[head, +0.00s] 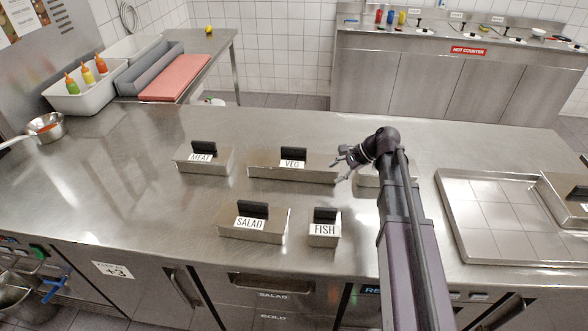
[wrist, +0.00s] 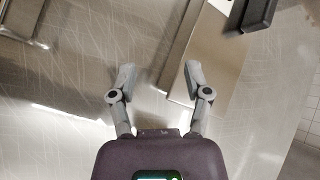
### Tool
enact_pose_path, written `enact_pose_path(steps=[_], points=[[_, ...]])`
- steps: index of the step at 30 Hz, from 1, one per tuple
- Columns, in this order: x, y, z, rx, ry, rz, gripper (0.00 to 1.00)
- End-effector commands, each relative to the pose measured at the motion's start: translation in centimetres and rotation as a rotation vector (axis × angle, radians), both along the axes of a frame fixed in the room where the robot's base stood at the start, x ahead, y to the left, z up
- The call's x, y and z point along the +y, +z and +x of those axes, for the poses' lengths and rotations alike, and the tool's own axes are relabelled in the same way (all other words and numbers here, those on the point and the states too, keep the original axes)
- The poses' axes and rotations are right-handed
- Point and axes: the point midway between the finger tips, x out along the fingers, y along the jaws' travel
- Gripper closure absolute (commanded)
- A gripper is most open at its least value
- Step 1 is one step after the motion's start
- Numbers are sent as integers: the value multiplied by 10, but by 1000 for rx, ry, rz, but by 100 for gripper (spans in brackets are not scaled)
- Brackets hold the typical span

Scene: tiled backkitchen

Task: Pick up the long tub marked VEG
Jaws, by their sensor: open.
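The long VEG tub (head: 322,176) is a low steel box with a black upright grip and a white label, in the back row on the steel counter. In the wrist view, what appears to be the same tub (wrist: 222,45) runs to the top right, its black grip (wrist: 258,12) cut off by the edge. My gripper (head: 338,169) is by the tub's right end, fingers towards it. In the wrist view my gripper (wrist: 160,70) is open and empty. Its right fingertip overlaps the tub's near end; whether they touch, I cannot tell.
The MEAT tub (head: 218,166) stands left, the SALAD tub (head: 265,233) and FISH tub (head: 324,241) in front. Another tub (head: 368,181) is partly hidden behind my arm. A steel tray (head: 450,215) lies right.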

Motion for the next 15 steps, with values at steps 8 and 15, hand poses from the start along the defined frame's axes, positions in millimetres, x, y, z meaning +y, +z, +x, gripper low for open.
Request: enact_pose_path(steps=[8, 15], points=[[12, 31, 68, 284, -249, 292, 37], [13, 48, 89, 421, -327, 409, 37]])
